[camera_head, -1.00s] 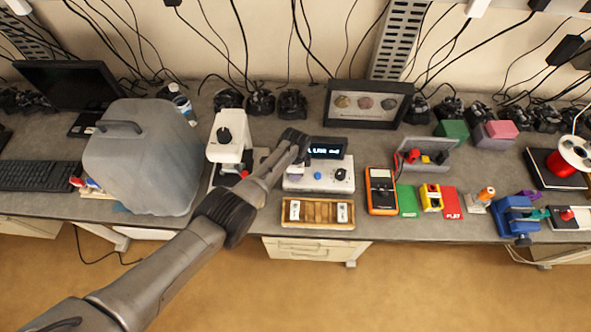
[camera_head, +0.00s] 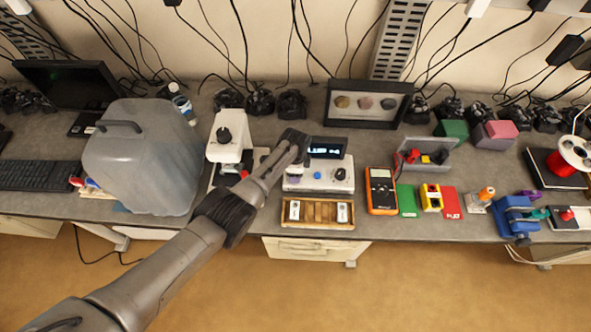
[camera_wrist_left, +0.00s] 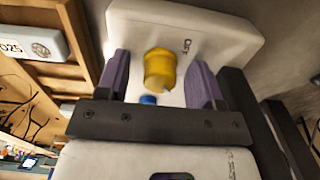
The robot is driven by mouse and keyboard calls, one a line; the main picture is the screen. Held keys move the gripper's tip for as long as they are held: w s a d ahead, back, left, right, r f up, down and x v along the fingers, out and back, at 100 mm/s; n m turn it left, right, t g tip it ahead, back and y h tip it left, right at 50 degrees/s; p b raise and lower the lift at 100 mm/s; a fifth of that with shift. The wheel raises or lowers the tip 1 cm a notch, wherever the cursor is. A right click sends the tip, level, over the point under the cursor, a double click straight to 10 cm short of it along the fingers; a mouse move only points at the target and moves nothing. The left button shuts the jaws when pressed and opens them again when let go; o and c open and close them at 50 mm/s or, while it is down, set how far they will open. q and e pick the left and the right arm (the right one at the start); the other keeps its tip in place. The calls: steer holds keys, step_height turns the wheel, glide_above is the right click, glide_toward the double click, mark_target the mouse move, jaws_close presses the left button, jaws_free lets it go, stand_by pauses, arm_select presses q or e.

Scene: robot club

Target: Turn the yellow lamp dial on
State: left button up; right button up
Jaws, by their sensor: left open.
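The yellow dial (camera_wrist_left: 160,72) stands on a white panel (camera_wrist_left: 225,38) in the left wrist view, with small dark lettering beside it. My left gripper (camera_wrist_left: 161,82) is open, its two purple-padded fingers on either side of the dial, with a visible gap at each side. In the head view, my left gripper (camera_head: 295,146) is over the left part of a white device (camera_head: 318,186) with a lit display, and hides the dial there. A small blue button (camera_wrist_left: 148,99) lies close to the dial. My right gripper is not in view.
A wooden tray (camera_head: 317,222) with white blocks lies in front of the device. A white microscope-like instrument (camera_head: 226,135) and a large grey canister (camera_head: 143,160) stand to its left. An orange multimeter (camera_head: 381,190) is at its right. A framed display (camera_head: 368,101) stands behind.

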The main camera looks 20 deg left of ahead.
arm_select(q)
steer(key=shift+r, duration=0.1)
step_height(320, 180, up, 5)
steer(key=shift+r+p, duration=0.15)
steer(key=shift+p, duration=1.05)
step_height(320, 180, up, 8)
steer(key=shift+r, duration=0.2)
